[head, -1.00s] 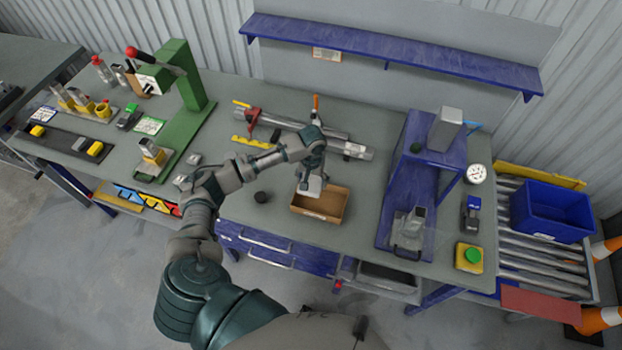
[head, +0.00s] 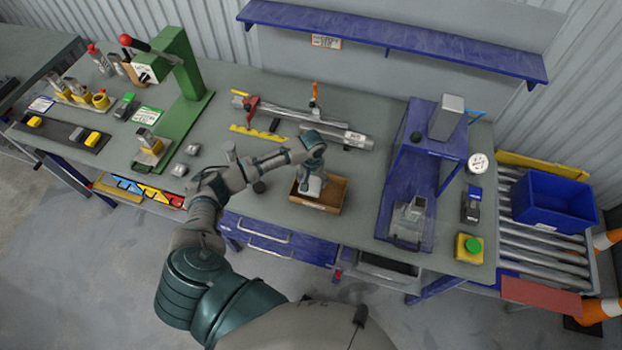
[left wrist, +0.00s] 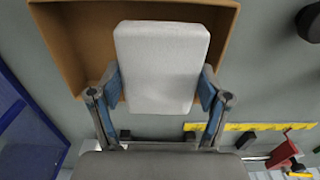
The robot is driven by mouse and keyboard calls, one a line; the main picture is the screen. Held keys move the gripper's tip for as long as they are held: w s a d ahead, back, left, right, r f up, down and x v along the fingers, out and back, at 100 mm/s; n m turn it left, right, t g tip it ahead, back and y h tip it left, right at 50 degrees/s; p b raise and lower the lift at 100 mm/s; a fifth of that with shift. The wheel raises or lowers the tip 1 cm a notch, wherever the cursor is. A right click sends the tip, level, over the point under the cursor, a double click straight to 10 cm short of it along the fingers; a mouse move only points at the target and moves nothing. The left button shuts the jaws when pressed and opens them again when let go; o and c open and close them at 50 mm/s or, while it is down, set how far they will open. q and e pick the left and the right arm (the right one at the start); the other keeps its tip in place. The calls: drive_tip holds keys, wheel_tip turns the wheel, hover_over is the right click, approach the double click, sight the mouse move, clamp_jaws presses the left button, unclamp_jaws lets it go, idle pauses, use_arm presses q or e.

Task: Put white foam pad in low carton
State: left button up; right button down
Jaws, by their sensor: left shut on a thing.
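The white foam pad (left wrist: 162,66) is held between the two blue-padded fingers of my left gripper (left wrist: 162,88) in the left wrist view. The low carton (left wrist: 60,38) is a brown open box behind the pad in that view. In the head view, my left gripper (head: 311,180) is over the left part of the low carton (head: 333,196), with the pad (head: 308,187) at its tip. The pad overlaps the carton's opening; I cannot tell if it touches the bottom. My right gripper is not in view.
A blue stand (head: 387,205) is right of the carton. Metal bars and a yellow strip (head: 258,135) lie behind. A blue bin (head: 553,200) sits on rollers at the far right.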

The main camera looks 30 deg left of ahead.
use_arm(q)
drive_tip(key=o, duration=0.7)
drive_tip(key=shift+d+r, duration=0.1)
drive_tip(key=shift+d, duration=0.15)
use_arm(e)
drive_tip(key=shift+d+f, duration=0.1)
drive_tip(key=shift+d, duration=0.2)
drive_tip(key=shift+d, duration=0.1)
use_arm(q)
drive_tip(key=shift+a+r, duration=0.15)
drive_tip(key=shift+r, duration=0.1)
drive_tip(key=r, duration=1.1)
drive_tip(key=shift+d+r, duration=0.2)
drive_tip(key=shift+a+f, duration=0.1)
drive_tip(key=shift+a, duration=0.05)
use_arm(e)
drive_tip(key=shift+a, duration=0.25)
